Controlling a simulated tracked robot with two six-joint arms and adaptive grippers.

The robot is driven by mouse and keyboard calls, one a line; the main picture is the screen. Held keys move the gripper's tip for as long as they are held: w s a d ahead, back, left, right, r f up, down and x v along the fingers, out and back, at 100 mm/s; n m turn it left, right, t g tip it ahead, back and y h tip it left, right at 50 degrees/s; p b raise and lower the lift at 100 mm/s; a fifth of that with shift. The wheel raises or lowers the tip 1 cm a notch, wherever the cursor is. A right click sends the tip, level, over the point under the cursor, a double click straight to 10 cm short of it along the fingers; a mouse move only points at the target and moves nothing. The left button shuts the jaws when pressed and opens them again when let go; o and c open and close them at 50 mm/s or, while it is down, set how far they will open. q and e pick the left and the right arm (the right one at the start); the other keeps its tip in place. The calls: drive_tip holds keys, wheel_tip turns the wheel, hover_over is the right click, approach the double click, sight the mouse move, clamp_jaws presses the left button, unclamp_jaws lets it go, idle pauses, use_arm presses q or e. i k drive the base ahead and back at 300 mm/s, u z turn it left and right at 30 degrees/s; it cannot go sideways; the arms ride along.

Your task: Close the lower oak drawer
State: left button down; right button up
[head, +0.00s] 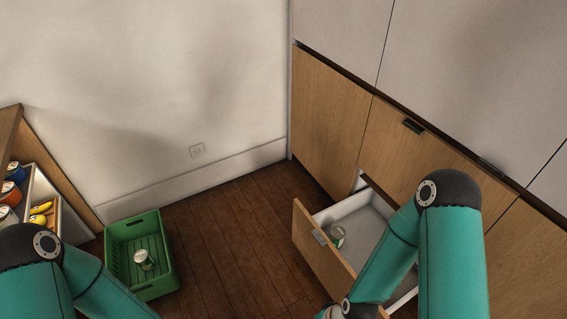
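The lower oak drawer (322,259) stands pulled out from the cabinet on the right, with its white inside showing. Its front carries a small grey handle (319,238). A can (337,236) is inside the drawer, near the front. My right arm crosses in front of the drawer and hides its right part. Only the wrist of that arm shows at the bottom edge, and the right gripper's fingers are out of the picture. My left arm is at the lower left, and its gripper is out of the picture.
The upper oak drawer (400,145) with a dark handle looks shut. A green crate (165,252) holding a can (144,259) stands on the wooden floor at left. A shelf unit (62,185) with cans and yellow fruit is at the far left. Floor between crate and drawer is clear.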

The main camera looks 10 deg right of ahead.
sight(364, 215)
drive_tip(key=u, duration=0.15)
drive_tip(key=i, duration=1.2)
drive_tip(key=z, duration=0.1)
